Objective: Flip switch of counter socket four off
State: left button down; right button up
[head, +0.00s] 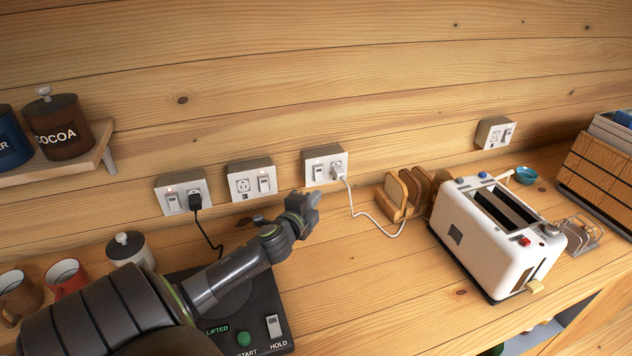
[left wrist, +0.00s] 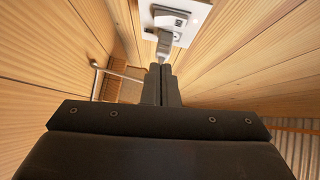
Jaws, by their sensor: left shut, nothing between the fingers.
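Several counter sockets are set along the wooden wall. The far right socket (head: 495,133) has outlets on its left and a rocker switch (head: 507,134) on its right, with no plug in it. The third socket from the left (head: 325,166) has a white plug on its right and a switch on its left. My left gripper (head: 311,198) is shut and empty, just below and in front of that third socket. In the left wrist view, its closed fingertips (left wrist: 160,72) point toward a white socket plate (left wrist: 197,12) with a plug in it. My right gripper is not in view.
A black-corded plug (head: 195,201) sits in the leftmost socket. A wooden box (head: 600,165) is far right.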

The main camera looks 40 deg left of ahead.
aim_at(323, 177)
pick_arm(q)
jog(key=w+a, duration=0.1)
jog(key=w, duration=0.1)
jog(key=w+a, duration=0.1)
jog(key=a, duration=0.1)
jog(key=w+a+f+p, duration=0.1)
jog(key=w, duration=0.1)
jog(key=shift+w+a, duration=0.35)
